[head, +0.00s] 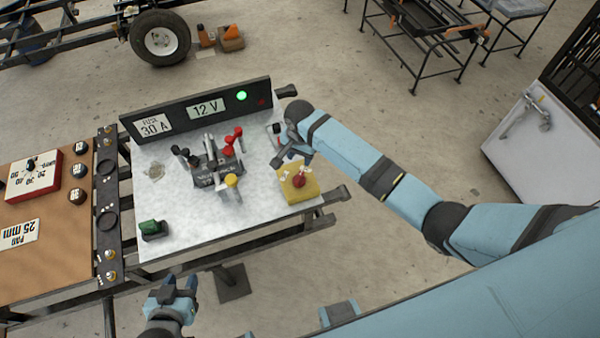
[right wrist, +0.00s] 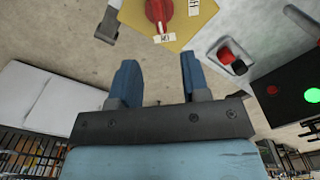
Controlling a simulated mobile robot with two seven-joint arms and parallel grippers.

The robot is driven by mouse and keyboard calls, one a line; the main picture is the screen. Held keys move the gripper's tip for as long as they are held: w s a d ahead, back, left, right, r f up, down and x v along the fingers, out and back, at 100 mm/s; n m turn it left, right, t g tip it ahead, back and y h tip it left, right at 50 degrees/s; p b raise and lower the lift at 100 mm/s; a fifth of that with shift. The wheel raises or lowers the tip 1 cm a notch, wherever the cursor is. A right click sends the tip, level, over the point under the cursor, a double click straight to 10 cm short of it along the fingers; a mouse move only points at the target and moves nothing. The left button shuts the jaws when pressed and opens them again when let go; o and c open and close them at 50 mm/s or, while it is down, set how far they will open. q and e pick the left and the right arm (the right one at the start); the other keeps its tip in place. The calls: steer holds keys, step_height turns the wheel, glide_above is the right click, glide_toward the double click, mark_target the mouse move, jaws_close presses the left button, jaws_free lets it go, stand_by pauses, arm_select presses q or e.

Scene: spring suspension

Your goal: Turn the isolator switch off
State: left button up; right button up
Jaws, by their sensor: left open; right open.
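The isolator switch is a red rotary knob (head: 299,180) on a yellow plate (head: 311,192), at the right front of the metal panel. Small white labels sit beside the knob, too small to read surely. In the right wrist view the red knob (right wrist: 157,10) and yellow plate (right wrist: 180,43) show at the top edge, beyond the fingertips. My right gripper (head: 281,160) is open and empty, just behind and left of the knob, apart from it; it also shows in the right wrist view (right wrist: 158,68). My left gripper (head: 175,291) is open and empty in front of the panel.
A lit green lamp (head: 241,95) and a dark red lamp (head: 262,102) sit on the back board. Several levers (head: 212,165) with black, red and yellow knobs stand mid-panel. A red-and-black rocker switch (right wrist: 232,61) is near my right gripper. A green switch (head: 151,228) sits front left.

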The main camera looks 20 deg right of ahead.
mark_target(300, 174)
step_height(300, 174, down, 10)
steer(key=shift+r+b, duration=0.1)
steer(key=shift+b, duration=0.2)
steer(key=shift+c, duration=0.2)
jaws_close()
